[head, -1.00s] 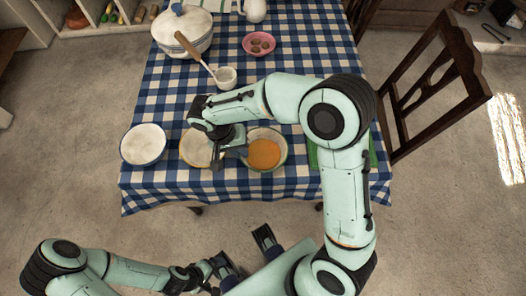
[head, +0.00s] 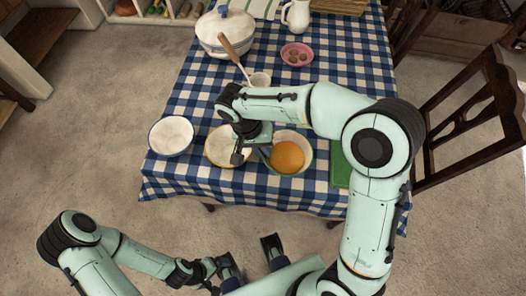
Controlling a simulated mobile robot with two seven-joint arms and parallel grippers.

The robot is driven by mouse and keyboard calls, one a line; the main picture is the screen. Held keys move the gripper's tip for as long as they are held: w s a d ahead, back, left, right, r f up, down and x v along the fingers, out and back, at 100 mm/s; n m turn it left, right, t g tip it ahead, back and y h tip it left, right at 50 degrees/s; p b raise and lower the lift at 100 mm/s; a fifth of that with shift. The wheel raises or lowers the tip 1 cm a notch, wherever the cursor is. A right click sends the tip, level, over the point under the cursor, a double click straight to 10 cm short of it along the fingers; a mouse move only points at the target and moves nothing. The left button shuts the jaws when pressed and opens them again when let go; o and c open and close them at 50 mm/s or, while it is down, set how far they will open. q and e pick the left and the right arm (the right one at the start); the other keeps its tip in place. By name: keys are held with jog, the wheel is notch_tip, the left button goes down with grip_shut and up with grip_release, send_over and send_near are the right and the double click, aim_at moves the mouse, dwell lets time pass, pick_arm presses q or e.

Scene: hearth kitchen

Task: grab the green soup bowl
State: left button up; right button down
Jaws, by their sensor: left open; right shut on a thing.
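The green soup bowl (head: 308,148) with orange soup (head: 287,157) in it is near the front edge of the checked table, right of the middle in the head view. My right gripper (head: 252,156) reaches over from the right and is shut on the left rim of the green soup bowl. The gripper hides part of that rim, and I cannot tell whether the bowl is clear of the cloth. My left gripper (head: 250,257) is open and empty, below the table's front edge.
A cream bowl (head: 216,153) sits close to the left of the green bowl, partly under my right gripper. A white bowl (head: 171,136) is farther left. A green board (head: 340,170) lies to the right.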

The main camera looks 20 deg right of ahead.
notch_tip(320, 180, up, 15)
jog(key=p, duration=0.2)
jog(key=shift+r, duration=0.2)
dwell(0.4)
